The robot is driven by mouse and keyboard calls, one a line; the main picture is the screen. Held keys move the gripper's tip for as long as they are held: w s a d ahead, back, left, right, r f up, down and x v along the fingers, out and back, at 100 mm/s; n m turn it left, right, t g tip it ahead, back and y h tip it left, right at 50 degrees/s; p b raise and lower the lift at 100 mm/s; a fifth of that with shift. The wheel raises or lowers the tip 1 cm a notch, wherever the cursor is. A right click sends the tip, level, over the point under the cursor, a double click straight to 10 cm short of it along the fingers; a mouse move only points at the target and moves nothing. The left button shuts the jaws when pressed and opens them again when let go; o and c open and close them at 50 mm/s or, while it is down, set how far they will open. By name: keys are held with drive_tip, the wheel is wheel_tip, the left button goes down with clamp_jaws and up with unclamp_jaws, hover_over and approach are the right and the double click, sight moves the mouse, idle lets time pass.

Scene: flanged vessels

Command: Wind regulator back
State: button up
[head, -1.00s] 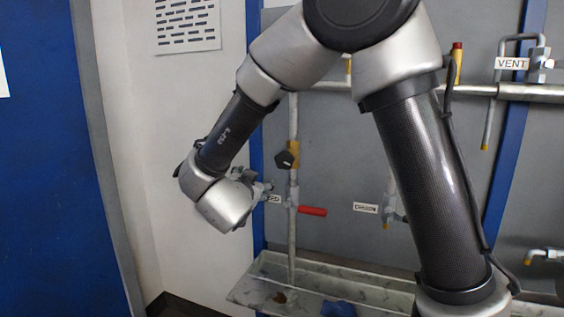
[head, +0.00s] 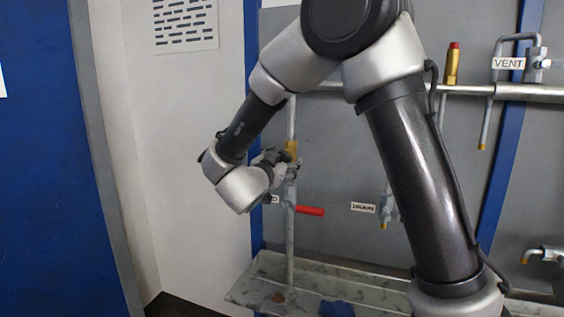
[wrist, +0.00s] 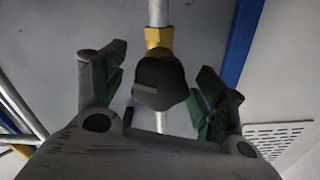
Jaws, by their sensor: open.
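The regulator is a black knob (wrist: 160,82) on a brass body (wrist: 158,38), set on a vertical grey pipe. In the wrist view the knob sits between the two spread fingers of my gripper (wrist: 160,90), with a gap on each side. A pale mark shows on the knob's face. In the head view my gripper (head: 282,165) is at the regulator's brass body (head: 292,148), and hides the knob. The gripper is open and holds nothing.
A red-handled valve (head: 310,211) is just below on the same pipe. A DRAIN label (head: 363,207) and small valve are to the right. A tray (head: 262,283) with a blue cloth (head: 337,308) lies below. A white wall (head: 190,110) is close on the left.

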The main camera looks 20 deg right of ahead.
drive_tip(key=c, duration=1)
drive_tip(key=shift+c, duration=0.2)
drive_tip(key=shift+n, duration=0.3)
drive_tip(key=n, duration=0.9)
drive_tip(key=shift+n, duration=0.4)
drive_tip(key=n, duration=0.5)
drive_tip(key=shift+n, duration=0.3)
drive_tip(key=n, duration=0.5)
drive_tip(key=shift+n, duration=0.4)
